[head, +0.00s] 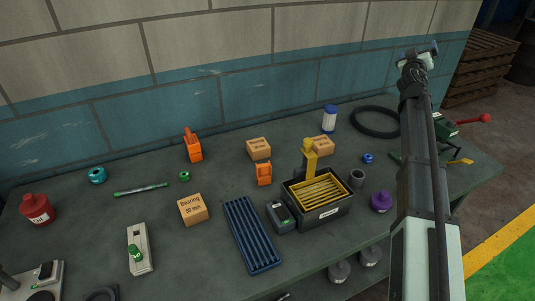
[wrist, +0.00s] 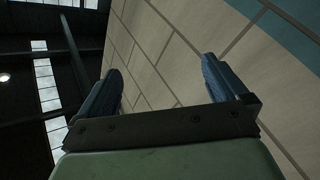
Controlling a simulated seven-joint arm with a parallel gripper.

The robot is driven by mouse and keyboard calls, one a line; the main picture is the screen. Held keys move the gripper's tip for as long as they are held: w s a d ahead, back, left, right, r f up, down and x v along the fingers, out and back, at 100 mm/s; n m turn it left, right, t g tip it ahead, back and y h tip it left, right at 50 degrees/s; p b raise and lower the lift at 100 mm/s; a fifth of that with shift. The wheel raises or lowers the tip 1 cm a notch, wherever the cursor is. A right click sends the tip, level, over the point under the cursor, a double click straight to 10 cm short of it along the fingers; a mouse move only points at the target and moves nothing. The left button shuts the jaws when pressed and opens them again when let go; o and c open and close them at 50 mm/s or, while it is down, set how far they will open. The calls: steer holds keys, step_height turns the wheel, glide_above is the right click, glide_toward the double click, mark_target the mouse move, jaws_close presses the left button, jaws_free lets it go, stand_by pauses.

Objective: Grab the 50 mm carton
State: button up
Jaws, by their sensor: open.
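Three small tan cartons sit on the dark workbench (head: 105,225). The near carton (head: 192,209) has a label that seems to read "Bearing 10 mm". A second carton (head: 258,148) stands at the back middle, and a third carton (head: 320,145) stands right of it, partly hidden by a yellow upright. Their labels are too small for me to tell which is 50 mm. My gripper (head: 420,51) is raised high at the upper right, far from all cartons. In the wrist view my gripper (wrist: 161,78) has its blue fingers wide apart with nothing between them.
A black bin with a yellow grate (head: 320,191) stands in front of the third carton. An orange holder (head: 264,173) is just in front of the second. A blue slotted tray (head: 251,235) lies right of the near carton. A tiled wall (head: 200,60) bounds the back.

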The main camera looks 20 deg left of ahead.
steer(key=s+a+f+m+g+y, duration=0.1)
steer(key=s+a+f, duration=0.15)
steer(key=a, duration=0.85)
steer(key=s+a+f+m+g+y, duration=0.15)
steer(key=s+a, duration=0.25)
steer(key=a, duration=0.7)
steer(key=s+a+f+y, duration=0.15)
steer(key=s+a, duration=0.25)
steer(key=a, duration=0.7)
steer(key=s+a+f+m+g+y, duration=0.1)
steer(key=s+a+f+g+y, duration=0.2)
steer(key=s+a, duration=1.2)
steer(key=s+a+f+m+g+y, duration=0.1)
steer(key=s+a+f+g, duration=0.3)
steer(key=s+a, duration=1.1)
steer(key=m+g+h, duration=0.6)
steer(key=m+g, duration=0.3)
steer(key=g, duration=0.1)
glide_above(191, 205)
steer(key=f, duration=1.3)
steer(key=shift+s+d+f, duration=0.1)
steer(key=shift+s+f, duration=0.2)
steer(key=shift+w+f, duration=0.2)
steer(key=shift+f, duration=1.3)
steer(key=shift+w+f, duration=0.15)
steer(key=shift+f, duration=1.3)
